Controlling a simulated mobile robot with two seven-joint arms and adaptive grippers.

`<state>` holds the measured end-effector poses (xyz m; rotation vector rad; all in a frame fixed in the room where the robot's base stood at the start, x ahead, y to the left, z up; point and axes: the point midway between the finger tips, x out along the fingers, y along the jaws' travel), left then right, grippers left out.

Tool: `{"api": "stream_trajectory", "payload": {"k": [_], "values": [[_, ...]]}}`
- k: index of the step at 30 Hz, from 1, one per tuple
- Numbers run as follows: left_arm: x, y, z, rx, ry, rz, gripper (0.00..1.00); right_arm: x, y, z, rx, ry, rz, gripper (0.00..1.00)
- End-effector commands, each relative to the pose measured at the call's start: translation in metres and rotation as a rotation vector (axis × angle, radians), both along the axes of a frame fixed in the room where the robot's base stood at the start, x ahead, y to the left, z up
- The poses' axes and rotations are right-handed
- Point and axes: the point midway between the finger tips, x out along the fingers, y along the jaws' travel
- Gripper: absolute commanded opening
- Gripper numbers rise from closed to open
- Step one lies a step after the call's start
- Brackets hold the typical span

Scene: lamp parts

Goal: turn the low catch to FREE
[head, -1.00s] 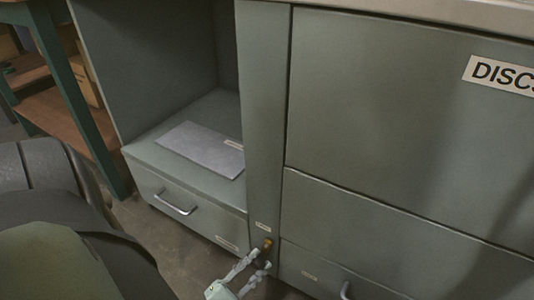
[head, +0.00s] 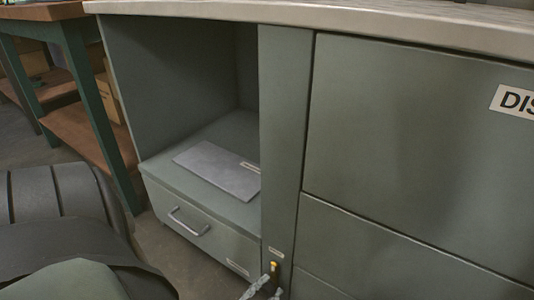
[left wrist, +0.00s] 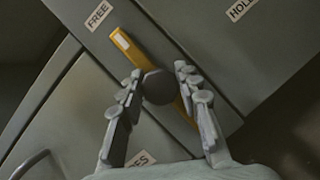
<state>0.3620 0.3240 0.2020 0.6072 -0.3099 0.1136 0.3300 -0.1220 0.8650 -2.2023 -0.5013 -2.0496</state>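The low catch (left wrist: 125,46) is a yellow bar with a white-marked end and a dark round knob (left wrist: 158,87) at its middle. In the left wrist view its white end points up and left, close to the FREE label (left wrist: 98,15); the HOLD label (left wrist: 241,8) is at upper right. My left gripper (left wrist: 159,78) has a finger on each side of the knob, seemingly shut on it. In the head view only the catch's yellow tip (head: 273,266) shows, at the bottom edge, with part of the left fingers below it. My right gripper is out of view.
The catch is on the narrow post (head: 283,150) between an open bay and a large panel (head: 410,150). A grey flat sheet (head: 218,170) lies in the bay above a drawer with a handle (head: 188,222). A green-legged bench (head: 85,100) stands at left.

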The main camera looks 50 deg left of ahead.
Motion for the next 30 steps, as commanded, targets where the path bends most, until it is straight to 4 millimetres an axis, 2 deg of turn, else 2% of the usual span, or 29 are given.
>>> {"api": "stream_trajectory", "payload": {"k": [1, 5, 14, 17, 20, 30], "values": [[0.006, -0.001, 0.003, -0.001, -0.007, -0.002, 0.39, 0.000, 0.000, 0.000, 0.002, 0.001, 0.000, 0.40], [0.005, -0.001, 0.003, 0.000, -0.006, -0.002, 0.55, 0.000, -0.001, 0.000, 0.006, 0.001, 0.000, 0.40], [0.001, 0.000, 0.001, 0.000, -0.003, -0.001, 0.55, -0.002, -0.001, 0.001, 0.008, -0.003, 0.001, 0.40], [-0.006, 0.000, -0.002, 0.000, -0.001, -0.001, 0.55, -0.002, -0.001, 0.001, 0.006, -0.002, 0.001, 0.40], [-0.020, -0.001, -0.008, 0.001, 0.002, -0.001, 0.55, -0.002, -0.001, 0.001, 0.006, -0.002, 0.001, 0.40], [-0.087, -0.002, -0.031, 0.001, -0.001, 0.000, 0.55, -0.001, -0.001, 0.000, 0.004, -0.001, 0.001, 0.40]]}}
